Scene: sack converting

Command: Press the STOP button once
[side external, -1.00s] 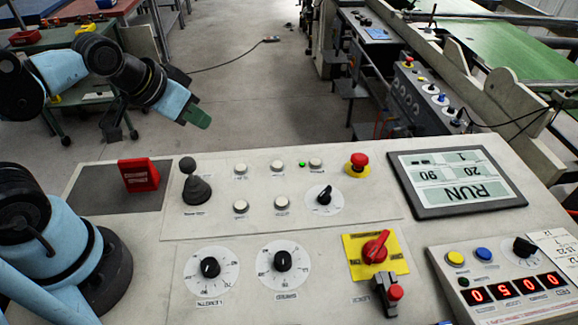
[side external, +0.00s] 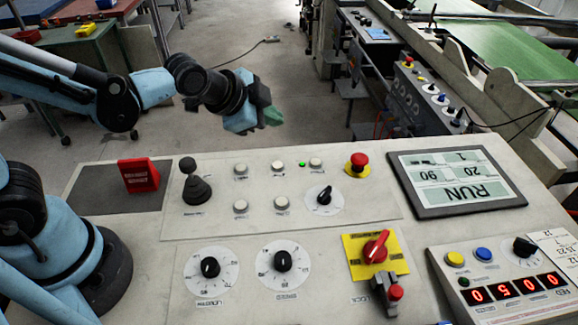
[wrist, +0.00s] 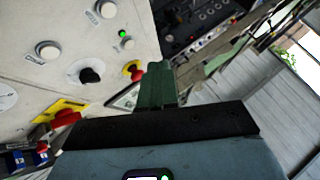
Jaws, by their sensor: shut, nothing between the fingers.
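The pale control panel (side external: 225,225) carries several white push buttons, among them an upper-left one (side external: 240,169), an upper-middle one (side external: 278,167) and an upper-right one (side external: 316,164) beside a lit green lamp (side external: 302,164). Their labels are too small to read, so I cannot tell which is STOP. A red mushroom button (side external: 359,161) on a yellow base stands right of them; it also shows in the wrist view (wrist: 133,70). My gripper (side external: 272,116), with green fingers, is shut and empty, above and beyond the panel's far edge, touching nothing. Its fingers also show in the wrist view (wrist: 158,85).
A black joystick (side external: 193,182) and a red block (side external: 138,175) stand at the panel's left. A black selector knob (side external: 323,197), two dials and a red rotary switch (side external: 376,246) sit lower. A display (side external: 457,182) reading RUN is at right.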

